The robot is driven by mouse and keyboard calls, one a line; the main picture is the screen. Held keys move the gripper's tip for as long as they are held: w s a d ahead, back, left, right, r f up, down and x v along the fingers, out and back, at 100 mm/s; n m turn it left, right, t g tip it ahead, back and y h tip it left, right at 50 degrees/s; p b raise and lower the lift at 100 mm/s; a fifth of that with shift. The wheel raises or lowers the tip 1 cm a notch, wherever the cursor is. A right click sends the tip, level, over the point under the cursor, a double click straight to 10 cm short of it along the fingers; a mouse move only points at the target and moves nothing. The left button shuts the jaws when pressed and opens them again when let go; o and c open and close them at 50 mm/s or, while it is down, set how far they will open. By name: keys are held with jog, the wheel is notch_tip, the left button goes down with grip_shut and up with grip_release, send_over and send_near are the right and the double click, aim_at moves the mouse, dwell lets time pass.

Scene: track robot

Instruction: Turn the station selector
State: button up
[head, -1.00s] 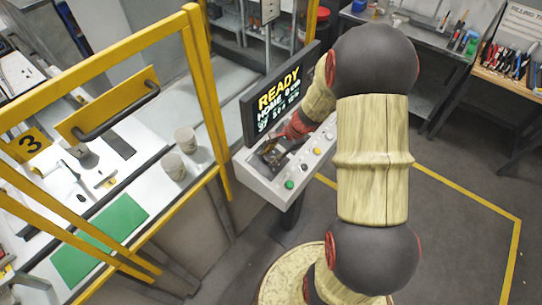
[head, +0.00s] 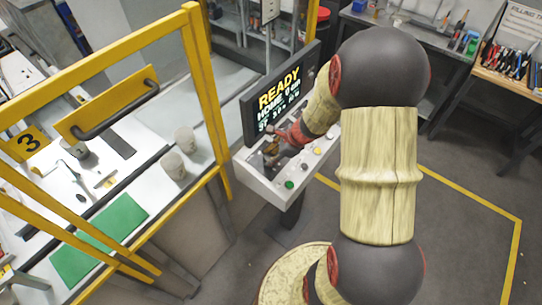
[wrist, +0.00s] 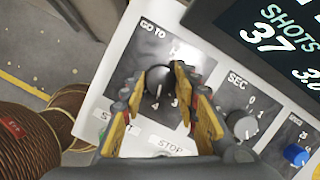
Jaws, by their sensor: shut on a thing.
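The station selector (wrist: 157,80) is a round black knob with a pale pointer mark on a dark plate labelled "GO TO". In the wrist view its mark points down, near the figure 4. My gripper (wrist: 153,78) has its yellow-padded fingers on either side of the knob and is shut on it. The fingers cover part of the dial's markings. In the head view my gripper (head: 271,149) is at the left part of the sloped control panel (head: 262,187); the knob cannot be made out there.
A "SEC" knob (wrist: 242,125) and a blue knob (wrist: 296,155) lie right of the selector. "START" and "STOP" labels sit below it. A screen (head: 280,95) reading "READY" stands behind the panel. A yellow guard frame (head: 207,100) stands close on the left.

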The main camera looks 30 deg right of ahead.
dwell(0.4)
jog(key=o, duration=1)
jog(key=shift+o, duration=0.8)
jog(key=v, duration=1.2)
